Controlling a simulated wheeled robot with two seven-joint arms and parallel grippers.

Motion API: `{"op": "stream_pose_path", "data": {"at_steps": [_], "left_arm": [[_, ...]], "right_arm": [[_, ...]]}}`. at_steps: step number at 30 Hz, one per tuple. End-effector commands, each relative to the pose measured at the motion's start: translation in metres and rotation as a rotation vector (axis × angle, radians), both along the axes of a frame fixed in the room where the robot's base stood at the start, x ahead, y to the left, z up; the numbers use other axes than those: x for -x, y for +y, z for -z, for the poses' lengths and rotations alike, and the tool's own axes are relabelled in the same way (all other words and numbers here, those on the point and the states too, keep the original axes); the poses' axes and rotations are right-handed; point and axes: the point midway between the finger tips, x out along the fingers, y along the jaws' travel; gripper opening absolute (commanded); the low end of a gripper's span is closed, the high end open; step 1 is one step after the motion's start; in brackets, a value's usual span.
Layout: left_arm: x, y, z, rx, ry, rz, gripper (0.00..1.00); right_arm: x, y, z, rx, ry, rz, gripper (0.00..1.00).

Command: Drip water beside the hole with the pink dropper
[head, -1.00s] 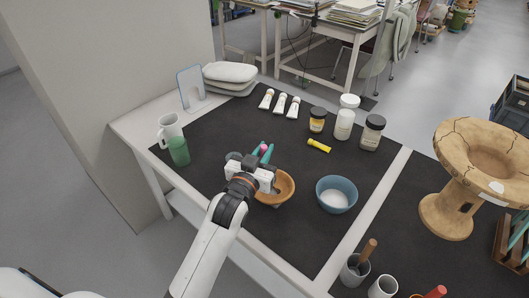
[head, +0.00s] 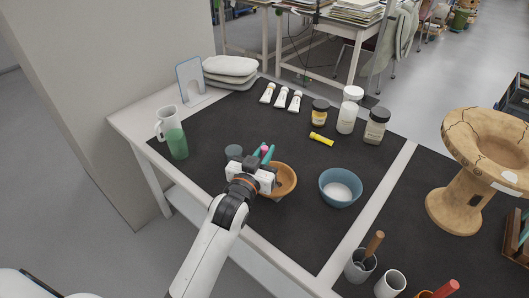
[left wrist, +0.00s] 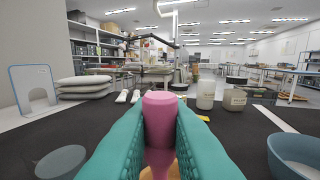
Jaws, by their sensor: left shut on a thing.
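The pink dropper (head: 264,150) is between the teal fingers of my left gripper (head: 262,154). In the left wrist view its pink bulb (left wrist: 160,110) stands upright between both fingertips (left wrist: 160,135); its lower part is mostly hidden. The gripper is shut on it, over the left side of a small orange-brown bowl (head: 286,180), partly hidden by the gripper. A large cracked tan vessel (head: 455,203) with a hollow top and a pale patch stands at the right. I cannot make out a separate hole in it. My right gripper is not in view.
A grey round cup (head: 233,152) is close left of the gripper. A blue bowl (head: 340,176) with white contents is to the right.

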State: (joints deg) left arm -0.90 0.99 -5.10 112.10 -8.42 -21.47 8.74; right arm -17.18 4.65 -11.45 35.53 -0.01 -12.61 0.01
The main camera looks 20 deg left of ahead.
Motion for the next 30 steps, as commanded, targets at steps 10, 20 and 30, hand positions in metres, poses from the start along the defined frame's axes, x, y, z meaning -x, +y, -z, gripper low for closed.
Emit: {"op": "stream_pose_path", "data": {"at_steps": [10, 20, 30], "left_arm": [[0.0, 0.0, 0.0027, 0.0, 0.0, 0.0, 0.0], [0.0, 0.0, 0.006, 0.0, 0.0, 0.0, 0.0], [0.0, 0.0, 0.0079, 0.0, 0.0, 0.0, 0.0]], "right_arm": [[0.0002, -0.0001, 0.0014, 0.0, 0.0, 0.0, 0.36], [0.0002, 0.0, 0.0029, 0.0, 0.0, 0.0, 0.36], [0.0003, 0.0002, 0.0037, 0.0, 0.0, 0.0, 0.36]]}}
